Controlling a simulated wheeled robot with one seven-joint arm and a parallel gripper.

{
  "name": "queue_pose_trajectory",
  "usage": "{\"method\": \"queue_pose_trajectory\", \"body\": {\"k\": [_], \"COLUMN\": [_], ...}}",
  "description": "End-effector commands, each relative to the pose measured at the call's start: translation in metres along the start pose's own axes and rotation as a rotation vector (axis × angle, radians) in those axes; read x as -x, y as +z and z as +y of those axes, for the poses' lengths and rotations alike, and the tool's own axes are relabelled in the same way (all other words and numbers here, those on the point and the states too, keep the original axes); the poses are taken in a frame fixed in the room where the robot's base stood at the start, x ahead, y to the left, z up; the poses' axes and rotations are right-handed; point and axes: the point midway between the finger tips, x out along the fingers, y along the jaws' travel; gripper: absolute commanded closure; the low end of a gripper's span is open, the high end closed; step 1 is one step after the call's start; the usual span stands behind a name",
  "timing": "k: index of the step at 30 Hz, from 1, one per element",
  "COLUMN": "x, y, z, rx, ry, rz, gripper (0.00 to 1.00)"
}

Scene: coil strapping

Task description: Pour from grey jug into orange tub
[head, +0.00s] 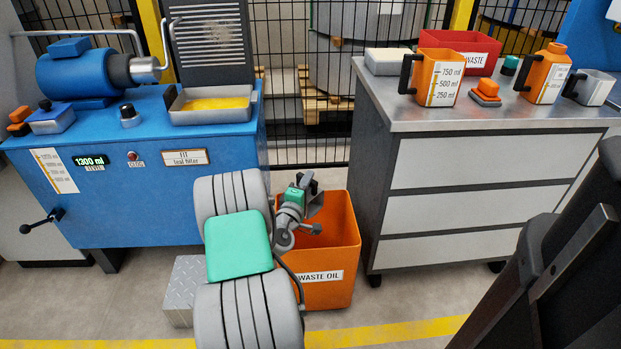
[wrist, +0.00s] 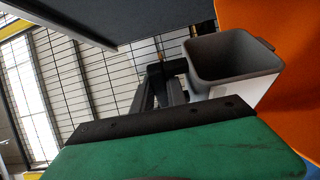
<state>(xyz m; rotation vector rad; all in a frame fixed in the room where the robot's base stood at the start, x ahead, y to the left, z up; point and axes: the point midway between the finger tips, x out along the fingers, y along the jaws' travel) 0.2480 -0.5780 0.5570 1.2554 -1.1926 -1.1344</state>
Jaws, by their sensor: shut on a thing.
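The orange tub (head: 340,262), labelled WASTE OIL, stands open on the floor between the blue bench and the grey cart. My gripper (head: 306,184) is over the tub's left rear part in the head view. In the wrist view my gripper (wrist: 168,80) is shut on the dark handle of a grey jug (wrist: 225,82). The jug's square mouth shows, and no liquid is visible in it. Orange tub wall (wrist: 295,60) fills the right side behind the jug. In the head view the held jug is hidden or too small to make out, so its tilt is unclear.
The blue bench (head: 160,215) stands left, with an oil tray (head: 212,117) and a 1300 ml display. The cart (head: 400,190) at right carries orange jugs (head: 446,82), a red bin (head: 480,45) and another grey jug (head: 595,90). A metal step (head: 183,290) is beside my arm.

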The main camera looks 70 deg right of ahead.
Motion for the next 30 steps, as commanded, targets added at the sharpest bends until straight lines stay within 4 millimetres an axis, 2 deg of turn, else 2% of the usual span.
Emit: {"method": "queue_pose_trajectory", "body": {"k": [1,8,20,30], "x": [-0.001,-0.004,-0.012,-0.017], "y": [-0.004,-0.011,-0.031,-0.044], "z": [0.007,0.001,0.011,0.008], "rx": [0.022,0.089,0.261,0.393], "ry": [-0.010,-0.036,-0.104,-0.157], "rz": [0.001,0.001,0.002,0.001], "gripper": [1.00,1.00,1.00,1.00]}}
